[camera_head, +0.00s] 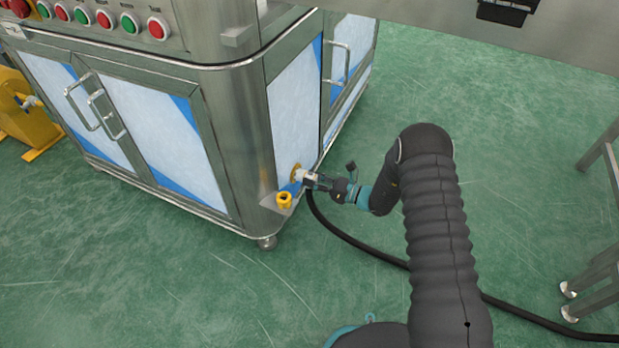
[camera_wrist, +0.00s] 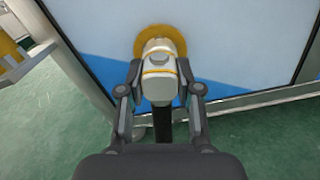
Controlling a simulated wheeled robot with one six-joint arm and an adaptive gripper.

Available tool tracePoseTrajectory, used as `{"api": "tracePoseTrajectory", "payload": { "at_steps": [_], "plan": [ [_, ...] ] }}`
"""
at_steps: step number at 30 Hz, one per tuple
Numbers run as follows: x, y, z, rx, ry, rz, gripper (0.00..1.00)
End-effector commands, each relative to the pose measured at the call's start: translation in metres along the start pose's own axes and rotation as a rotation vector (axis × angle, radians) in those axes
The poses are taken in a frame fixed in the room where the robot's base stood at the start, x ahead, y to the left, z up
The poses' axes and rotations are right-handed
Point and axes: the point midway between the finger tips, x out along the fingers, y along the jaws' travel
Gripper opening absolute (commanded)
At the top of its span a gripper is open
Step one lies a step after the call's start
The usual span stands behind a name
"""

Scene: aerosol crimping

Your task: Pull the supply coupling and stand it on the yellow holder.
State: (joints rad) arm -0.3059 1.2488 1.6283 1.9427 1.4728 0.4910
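The supply coupling (camera_wrist: 159,72) is a pale grey fitting with a yellow band. It sits against a round brass port (camera_wrist: 172,36) on the cabinet's side panel. In the head view the coupling (camera_head: 299,175) is small and partly hidden by my gripper (camera_head: 311,181). In the wrist view my gripper (camera_wrist: 160,74) has a finger on each side of the coupling, seemingly pressed against it. A black hose (camera_wrist: 163,122) hangs from the coupling. The yellow holder (camera_head: 284,200) is a short cup on a metal bracket at the cabinet corner, left of my gripper. It also shows at the wrist view's left edge (camera_wrist: 12,62).
The steel cabinet (camera_head: 236,125) has blue-and-white doors with handles and a row of buttons on top. The hose (camera_head: 362,243) runs over the green floor to the lower right. Steel table legs (camera_head: 603,270) stand at the right. Floor in front of the cabinet is clear.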

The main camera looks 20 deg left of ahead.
Motion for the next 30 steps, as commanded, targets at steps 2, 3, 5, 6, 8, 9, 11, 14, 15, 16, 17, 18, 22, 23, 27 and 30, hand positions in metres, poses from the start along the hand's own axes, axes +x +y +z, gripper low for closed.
{"api": "tracePoseTrajectory", "payload": {
  "at_steps": [2, 3, 5, 6, 8, 9, 11, 14, 15, 16, 17, 18, 22, 23, 27, 30],
  "plan": [
    [0.000, 0.000, 0.000, 0.000, 0.000, 0.000, 0.00],
    [0.000, 0.000, 0.000, 0.000, 0.000, 0.000, 0.00],
    [0.000, 0.000, 0.000, 0.000, 0.000, 0.000, 0.00],
    [0.000, 0.000, 0.000, 0.000, 0.000, 0.000, 0.00],
    [-0.001, 0.000, 0.000, 0.000, 0.000, -0.001, 0.00],
    [-0.002, 0.000, 0.000, 0.000, 0.000, -0.001, 0.00],
    [-0.004, -0.001, 0.000, 0.000, 0.000, -0.001, 0.00],
    [-0.008, -0.001, 0.000, 0.000, -0.001, -0.001, 0.00],
    [-0.009, -0.001, 0.000, 0.000, -0.001, -0.001, 0.00],
    [-0.010, -0.001, 0.000, 0.000, -0.001, -0.001, 0.00],
    [-0.011, -0.001, 0.000, 0.000, -0.001, -0.001, 0.00],
    [-0.013, -0.001, 0.000, 0.000, -0.001, -0.001, 0.00],
    [-0.017, -0.001, 0.000, 0.000, 0.000, -0.001, 0.00],
    [-0.018, -0.001, 0.000, 0.000, 0.000, -0.001, 0.00],
    [-0.023, 0.000, 0.000, 0.000, 0.000, -0.001, 0.00],
    [-0.026, 0.000, 0.000, 0.000, -0.001, -0.001, 0.00]
  ]
}}
